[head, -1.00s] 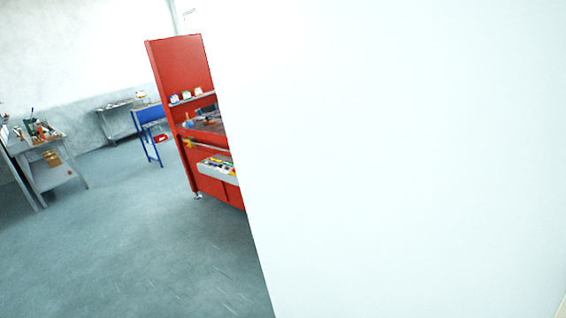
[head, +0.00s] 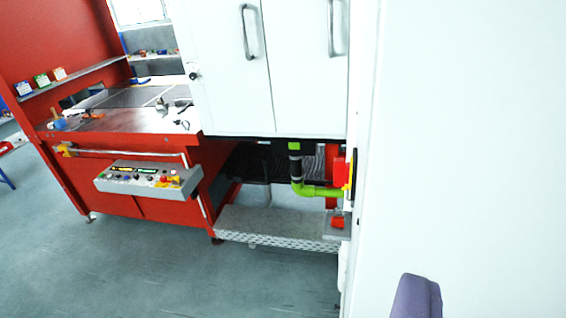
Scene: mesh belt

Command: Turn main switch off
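No part that I can surely tell as the main switch shows. A grey control box (head: 150,181) on the front of the red machine carries several small buttons and knobs, among them a red one on yellow at its right end. A red and yellow part (head: 342,173) sits at the edge of the white wall, half hidden and too small to make out. My gripper is not in view.
The red machine (head: 105,206) stands at left with a worktop and shelf. White cabinet doors (head: 293,65) hang above a green pipe (head: 318,191) and a metal step (head: 272,226). A white wall (head: 465,150) fills the right, with a purple rounded object (head: 415,298) in front. The floor at lower left is clear.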

